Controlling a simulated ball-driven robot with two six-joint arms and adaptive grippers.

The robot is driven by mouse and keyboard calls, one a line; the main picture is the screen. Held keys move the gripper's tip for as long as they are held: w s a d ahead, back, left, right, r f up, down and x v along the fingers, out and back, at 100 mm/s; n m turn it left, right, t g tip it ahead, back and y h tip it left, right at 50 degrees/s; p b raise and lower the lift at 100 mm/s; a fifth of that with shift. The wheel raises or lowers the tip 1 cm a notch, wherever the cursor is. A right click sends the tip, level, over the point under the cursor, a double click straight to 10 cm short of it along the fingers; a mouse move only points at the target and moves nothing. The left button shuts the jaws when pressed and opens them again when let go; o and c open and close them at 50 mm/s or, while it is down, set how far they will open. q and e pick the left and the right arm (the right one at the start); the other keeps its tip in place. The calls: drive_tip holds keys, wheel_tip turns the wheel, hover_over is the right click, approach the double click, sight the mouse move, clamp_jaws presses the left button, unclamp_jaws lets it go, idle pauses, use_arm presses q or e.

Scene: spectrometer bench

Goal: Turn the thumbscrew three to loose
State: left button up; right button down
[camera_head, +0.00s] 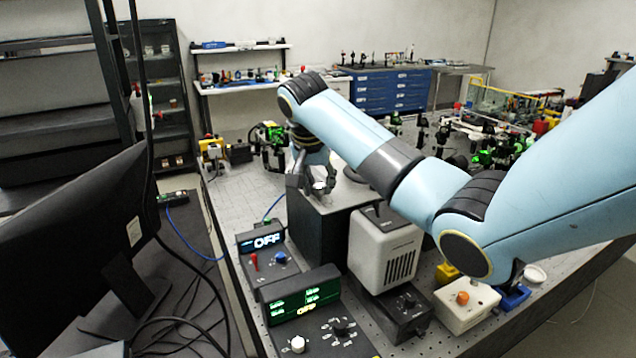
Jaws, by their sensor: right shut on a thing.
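My right gripper (318,184) points down at the top of a black box (325,235) on the optical bench. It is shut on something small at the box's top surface. The fingers hide that thing, so I cannot make out a thumbscrew or its turn. My right arm reaches in from the right across the bench. My left gripper is not in view.
A white vented unit (384,250) stands right of the black box. Two control boxes with displays reading OFF, one blue-lit (266,241) and one green-lit (304,298), are in front. A monitor (75,255) fills the left. Bare bench (240,190) lies left of the box.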

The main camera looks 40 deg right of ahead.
drive_tip(key=n+t+y, duration=0.1)
drive_tip(key=n, duration=0.3)
drive_tip(key=shift+s+d+n, duration=0.1)
drive_tip(key=shift+n, duration=0.2)
drive_tip(key=n, duration=0.2)
drive_tip(key=n+t+y, duration=0.1)
drive_tip(key=n, duration=0.1)
drive_tip(key=shift+y, duration=0.3)
drive_tip(key=n+y, duration=0.1)
drive_tip(key=n, duration=0.3)
drive_tip(key=shift+d+n+y, duration=0.15)
drive_tip(key=shift+n+y, duration=0.95)
drive_tip(key=shift+n, duration=1.2)
drive_tip(key=c, duration=1)
unclamp_jaws()
